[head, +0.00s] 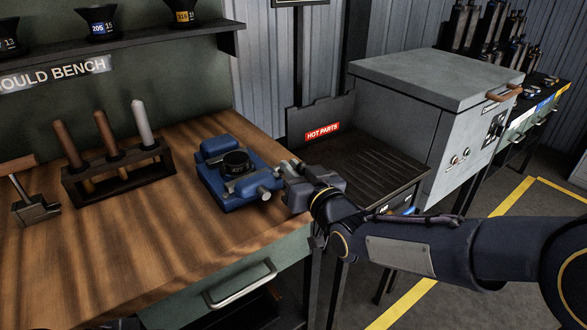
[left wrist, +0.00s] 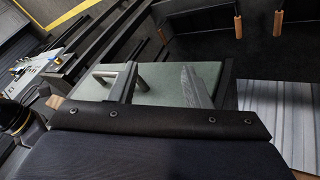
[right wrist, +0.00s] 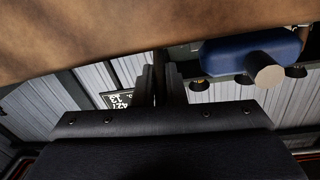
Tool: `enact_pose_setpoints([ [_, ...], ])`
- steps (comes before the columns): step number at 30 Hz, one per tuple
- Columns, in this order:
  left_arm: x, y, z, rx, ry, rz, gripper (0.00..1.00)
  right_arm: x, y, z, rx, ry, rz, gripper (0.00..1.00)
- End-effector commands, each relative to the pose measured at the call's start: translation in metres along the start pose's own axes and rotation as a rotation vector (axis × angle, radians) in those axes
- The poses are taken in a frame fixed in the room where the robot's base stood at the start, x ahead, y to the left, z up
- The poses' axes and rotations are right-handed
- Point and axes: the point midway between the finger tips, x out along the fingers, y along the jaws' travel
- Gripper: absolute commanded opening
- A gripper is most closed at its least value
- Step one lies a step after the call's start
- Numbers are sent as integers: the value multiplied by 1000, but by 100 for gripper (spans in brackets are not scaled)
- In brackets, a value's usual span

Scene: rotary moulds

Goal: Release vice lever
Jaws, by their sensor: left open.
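The blue vice (head: 213,150) sits on the wooden bench near its right edge, with a dark round mould (head: 236,163) in its jaws. A grey cylindrical end (head: 264,192) sticks out at its front; I cannot tell whether this is the lever. In the right wrist view the vice (right wrist: 240,52) and its round end (right wrist: 266,72) are at the upper right, apart from the fingers. My left gripper (left wrist: 160,85) is open and empty before the green drawer front (left wrist: 165,92).
A rack (head: 122,172) of wooden- and white-handled tools and a mallet-like tool (head: 35,208) stand on the left of the bench. A dark hot-parts tray (head: 370,160) and a grey oven (head: 430,90) are to the right. The bench front is clear.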

Motion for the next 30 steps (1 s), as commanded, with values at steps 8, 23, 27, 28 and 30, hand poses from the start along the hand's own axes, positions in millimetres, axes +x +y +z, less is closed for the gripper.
enact_pose_setpoints([
  [8, 0, 0, 0, 0, 0, 0, 44, 0, 0, -1, 0, 2, 0, 0],
  [23, -38, 17, -19, 0, 0, 0, 44, 7, -4, -20, -16, -141, 24, 0],
  [27, -66, 30, -33, 0, 0, 0, 44, 14, -6, -29, -27, -256, 42, 0],
  [28, -73, 33, -37, 0, 0, 0, 44, 16, -7, -31, -31, -284, 47, 0],
  [30, -89, 41, -45, 0, 0, 0, 44, 20, -8, -35, -38, -349, 58, 0],
])
